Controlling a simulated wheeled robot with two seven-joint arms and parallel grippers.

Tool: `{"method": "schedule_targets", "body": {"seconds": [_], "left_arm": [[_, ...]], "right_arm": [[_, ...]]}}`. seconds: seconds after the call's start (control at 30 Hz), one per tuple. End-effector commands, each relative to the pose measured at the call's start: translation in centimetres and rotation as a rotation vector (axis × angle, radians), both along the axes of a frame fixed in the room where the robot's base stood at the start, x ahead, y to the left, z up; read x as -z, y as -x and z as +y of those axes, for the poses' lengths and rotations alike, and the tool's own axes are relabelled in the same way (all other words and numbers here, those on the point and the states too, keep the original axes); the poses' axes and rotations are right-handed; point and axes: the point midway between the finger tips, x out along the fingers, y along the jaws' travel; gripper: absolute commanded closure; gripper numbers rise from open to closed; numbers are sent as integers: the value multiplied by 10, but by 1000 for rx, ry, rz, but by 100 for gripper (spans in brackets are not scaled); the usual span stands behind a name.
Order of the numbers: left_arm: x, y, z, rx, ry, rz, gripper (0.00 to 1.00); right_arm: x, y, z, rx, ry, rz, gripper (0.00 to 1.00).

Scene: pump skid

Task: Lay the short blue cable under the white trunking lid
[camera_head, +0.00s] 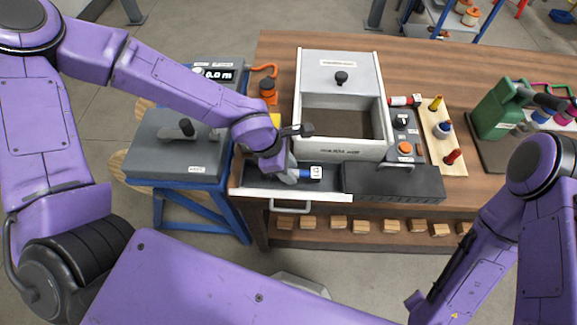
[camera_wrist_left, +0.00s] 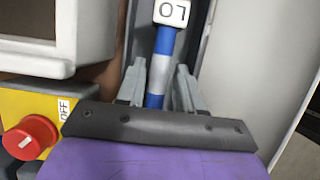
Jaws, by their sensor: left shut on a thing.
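A short blue piece with a grey band and a white end block (camera_head: 316,173), taken to be the cable, lies in a shallow open drawer (camera_head: 293,194). My left gripper (camera_head: 290,174) is shut on it. In the left wrist view the blue piece (camera_wrist_left: 164,42) passes between the two fingers (camera_wrist_left: 158,88), its white end pointing away. A white box (camera_head: 340,150) stands behind the drawer, with a pale lid (camera_head: 338,72) with a black knob at its back; its front part is open. I cannot tell whether this lid is the trunking lid. My right gripper is out of view.
A dark ribbed block (camera_head: 395,184) lies right of the drawer's open part. A board with coloured pegs (camera_head: 442,128) and a green machine (camera_head: 497,110) stand to the right. A grey case (camera_head: 178,145) is on the left. A red button on a yellow box (camera_wrist_left: 30,138) is close to my left wrist.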

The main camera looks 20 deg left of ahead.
Motion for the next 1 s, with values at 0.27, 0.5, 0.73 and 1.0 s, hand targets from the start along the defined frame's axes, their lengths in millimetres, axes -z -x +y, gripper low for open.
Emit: {"method": "schedule_targets", "body": {"seconds": [0.27, 0.5, 0.73, 1.0], "left_arm": [[10, 0, 0, -1, 0, 0, 93], [17, 0, 0, 0, 0, -1, 93], [24, 0, 0, 0, 0, 0, 93], [28, 0, 0, 0, 0, 0, 93]], "right_arm": [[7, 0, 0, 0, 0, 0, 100], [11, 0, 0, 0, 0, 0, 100], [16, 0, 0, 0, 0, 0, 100], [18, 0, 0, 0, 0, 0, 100]]}}
